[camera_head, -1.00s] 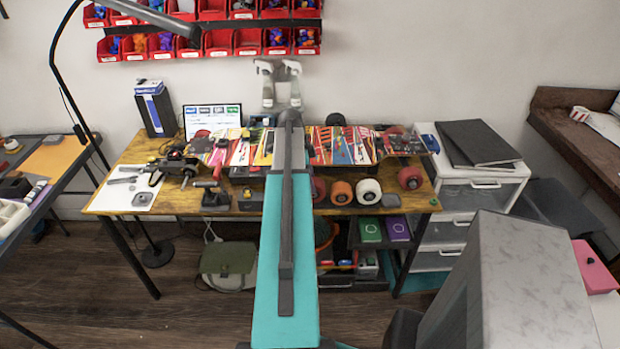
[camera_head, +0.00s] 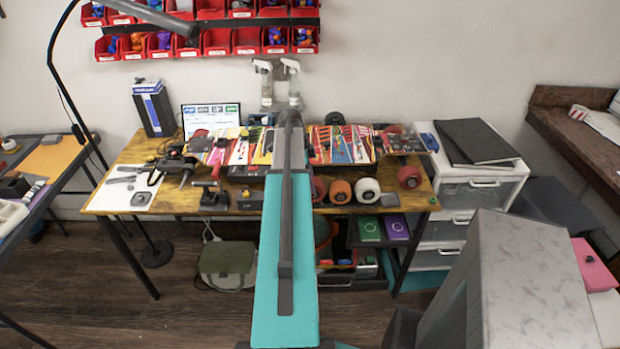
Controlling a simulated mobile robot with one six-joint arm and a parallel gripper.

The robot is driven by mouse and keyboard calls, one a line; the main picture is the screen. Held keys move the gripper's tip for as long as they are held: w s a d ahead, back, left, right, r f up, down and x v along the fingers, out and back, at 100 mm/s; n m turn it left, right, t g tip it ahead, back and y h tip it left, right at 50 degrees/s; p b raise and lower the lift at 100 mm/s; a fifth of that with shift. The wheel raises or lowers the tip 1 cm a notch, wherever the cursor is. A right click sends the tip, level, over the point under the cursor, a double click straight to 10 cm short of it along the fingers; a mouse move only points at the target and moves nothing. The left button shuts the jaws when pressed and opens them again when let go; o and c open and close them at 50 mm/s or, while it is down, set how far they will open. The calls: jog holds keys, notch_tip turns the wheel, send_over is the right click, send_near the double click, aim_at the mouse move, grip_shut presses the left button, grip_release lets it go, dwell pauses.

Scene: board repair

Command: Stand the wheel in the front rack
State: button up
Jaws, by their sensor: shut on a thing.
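A row of wheels stands along the front right of the wooden workbench (camera_head: 165,204): a dark red one (camera_head: 319,189) partly behind my arm, an orange one (camera_head: 339,190), a white one (camera_head: 366,190) and a larger red one (camera_head: 410,176). A dark round thing (camera_head: 335,118) shows at the back of the bench. I cannot tell which wheel is the task's wheel. No front rack can be made out clearly; my teal and grey arm reaches over the bench and covers its middle. My gripper is hidden behind the arm, and so is anything in it.
Tools and a white sheet (camera_head: 126,189) are at the left. Two spray bottles (camera_head: 294,84) stand behind, below red bins (camera_head: 217,41). A white drawer unit (camera_head: 485,190) is at the right.

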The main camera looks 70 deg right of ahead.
jog(key=shift+f, duration=0.3)
dwell(0.4)
jog(key=o, duration=1.1)
jog(key=shift+c, duration=1.2)
jog(key=shift+s+r, duration=0.1)
jog(key=shift+s, duration=0.05)
jog(key=shift+p+v, duration=1.65)
jog(key=shift+v, duration=2)
